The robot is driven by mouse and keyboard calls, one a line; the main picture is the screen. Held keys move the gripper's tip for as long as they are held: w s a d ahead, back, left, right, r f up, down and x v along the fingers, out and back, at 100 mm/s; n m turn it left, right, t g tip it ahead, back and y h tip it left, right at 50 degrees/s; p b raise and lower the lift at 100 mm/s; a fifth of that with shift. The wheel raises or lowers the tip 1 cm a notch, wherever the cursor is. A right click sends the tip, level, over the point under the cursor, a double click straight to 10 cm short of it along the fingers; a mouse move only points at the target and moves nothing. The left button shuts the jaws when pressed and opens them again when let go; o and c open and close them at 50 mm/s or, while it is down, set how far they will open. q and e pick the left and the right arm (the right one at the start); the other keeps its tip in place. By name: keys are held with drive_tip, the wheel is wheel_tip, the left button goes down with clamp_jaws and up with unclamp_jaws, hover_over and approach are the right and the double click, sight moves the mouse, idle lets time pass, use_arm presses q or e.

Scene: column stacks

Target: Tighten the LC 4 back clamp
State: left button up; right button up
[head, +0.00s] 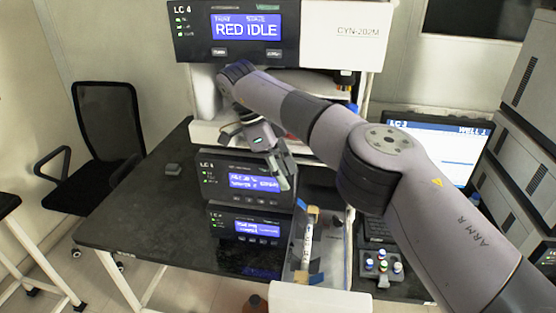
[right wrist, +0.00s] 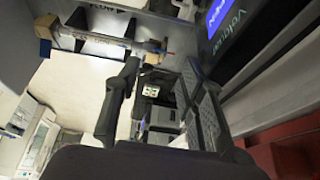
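The LC 4 label is on the top unit (head: 238,30), whose blue screen reads "RED IDLE". My right arm crosses in front of the bay below it. My right gripper (head: 281,172) points down in front of the LC 1 unit (head: 243,182). In the right wrist view the gripper (right wrist: 160,85) has its two dark fingers apart with nothing held between them. A white column tube (right wrist: 100,40) with tan and dark fittings lies ahead of the fingers, apart from them. I cannot single out the LC 4 back clamp. My left gripper is not in view.
A labelled column (head: 307,242) lies in a tray (head: 338,262) with blue and tan pieces. A monitor (head: 437,148) and vial rack (head: 379,267) stand at right. Another dark screen unit (head: 250,226) sits below LC 1. The black bench (head: 140,215) is mostly clear at left.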

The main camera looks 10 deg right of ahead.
drive_tip(key=shift+v, duration=2)
